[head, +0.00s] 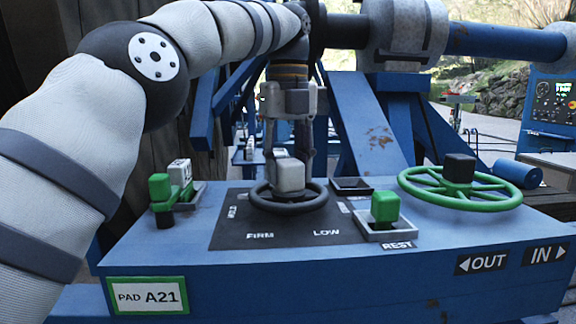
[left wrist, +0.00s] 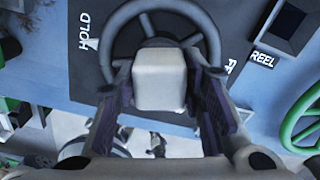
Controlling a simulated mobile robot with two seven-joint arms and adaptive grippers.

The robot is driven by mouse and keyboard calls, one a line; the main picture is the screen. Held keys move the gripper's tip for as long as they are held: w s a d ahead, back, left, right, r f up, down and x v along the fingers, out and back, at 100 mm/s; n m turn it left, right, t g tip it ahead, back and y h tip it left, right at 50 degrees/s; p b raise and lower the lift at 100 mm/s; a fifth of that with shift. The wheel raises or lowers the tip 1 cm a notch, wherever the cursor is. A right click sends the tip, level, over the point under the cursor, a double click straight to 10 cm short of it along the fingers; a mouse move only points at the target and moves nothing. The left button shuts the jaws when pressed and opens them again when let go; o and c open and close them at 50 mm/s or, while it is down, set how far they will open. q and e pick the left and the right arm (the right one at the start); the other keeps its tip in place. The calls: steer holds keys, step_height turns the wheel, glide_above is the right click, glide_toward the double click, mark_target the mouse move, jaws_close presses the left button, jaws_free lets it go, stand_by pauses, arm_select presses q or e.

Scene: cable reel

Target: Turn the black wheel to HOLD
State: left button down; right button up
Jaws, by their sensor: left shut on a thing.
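The black wheel (head: 289,206) lies flat on a dark panel (head: 225,238) on top of the blue console and has a pale grey block-shaped knob (head: 289,174) at its middle. My left gripper (head: 290,165) reaches down from above and is shut on this knob. In the left wrist view the knob (left wrist: 160,78) sits between the two dark fingers, with the wheel rim (left wrist: 162,8) behind it. The word HOLD (left wrist: 84,30) is left of the rim there, with a small white triangle beside it. FIRM and LOW are printed near the panel's front. My right gripper is not seen.
A green wheel (head: 438,192) with a black knob stands at the right. A green block handle (head: 385,206) near REST is close to the black wheel's right. Another green handle (head: 160,188) is at the left. Blue frame beams rise behind the console.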

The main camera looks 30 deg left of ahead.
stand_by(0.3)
arm_select(q)
steer(key=c, duration=1)
jaws_free()
steer(key=shift+c, duration=0.2)
